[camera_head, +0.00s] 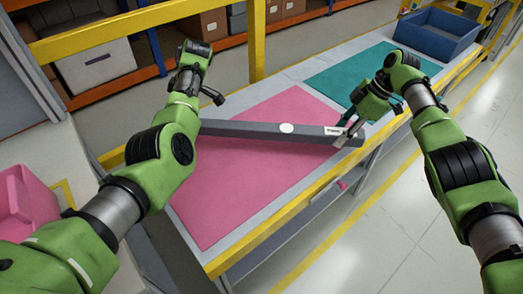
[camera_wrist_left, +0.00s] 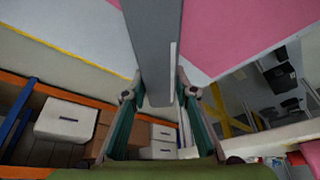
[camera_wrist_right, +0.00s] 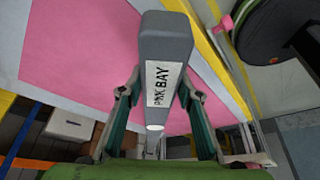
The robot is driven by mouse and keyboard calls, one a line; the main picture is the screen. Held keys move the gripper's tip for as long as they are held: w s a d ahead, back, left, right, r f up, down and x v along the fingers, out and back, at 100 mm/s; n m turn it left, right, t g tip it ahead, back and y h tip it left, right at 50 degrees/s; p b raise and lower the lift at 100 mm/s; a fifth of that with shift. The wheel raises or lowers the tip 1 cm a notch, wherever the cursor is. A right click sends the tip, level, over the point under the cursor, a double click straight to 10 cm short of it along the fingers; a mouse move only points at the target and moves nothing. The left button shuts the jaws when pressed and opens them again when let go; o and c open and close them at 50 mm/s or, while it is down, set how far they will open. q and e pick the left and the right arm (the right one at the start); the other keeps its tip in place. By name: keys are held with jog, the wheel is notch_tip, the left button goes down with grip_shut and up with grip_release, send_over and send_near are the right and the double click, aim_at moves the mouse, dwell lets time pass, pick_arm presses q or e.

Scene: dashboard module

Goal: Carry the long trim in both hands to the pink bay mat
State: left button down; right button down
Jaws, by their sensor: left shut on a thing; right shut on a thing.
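The long trim (camera_head: 250,131) is a dark grey bar with a white round spot and a white label. It lies across the view over the pink bay mat (camera_head: 235,185), seemingly above it; the exact gap cannot be told. My right gripper (camera_head: 347,133) is shut on the trim near its right end. In the right wrist view my right gripper (camera_wrist_right: 160,96) has fingers on both sides of the trim (camera_wrist_right: 166,45), by the "PINK BAY" label. In the left wrist view my left gripper (camera_wrist_left: 160,95) is shut on the trim (camera_wrist_left: 153,45). My left arm hides the trim's left end in the head view.
A teal mat (camera_head: 325,84) and a blue bin (camera_head: 437,34) are farther along the table. The table's yellow front edge (camera_head: 275,232) runs below the trim's right end. A pink bin (camera_head: 25,205) stands at the left. Shelves with boxes stand behind.

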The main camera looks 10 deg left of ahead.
aim_at(335, 151)
pick_arm(q)
jog(key=shift+a+r, duration=0.1)
jog(key=shift+r, duration=0.1)
pick_arm(e)
jog(key=shift+r, duration=0.15)
pick_arm(q)
jog(key=shift+f, duration=0.25)
pick_arm(e)
jog(key=shift+f, duration=0.2)
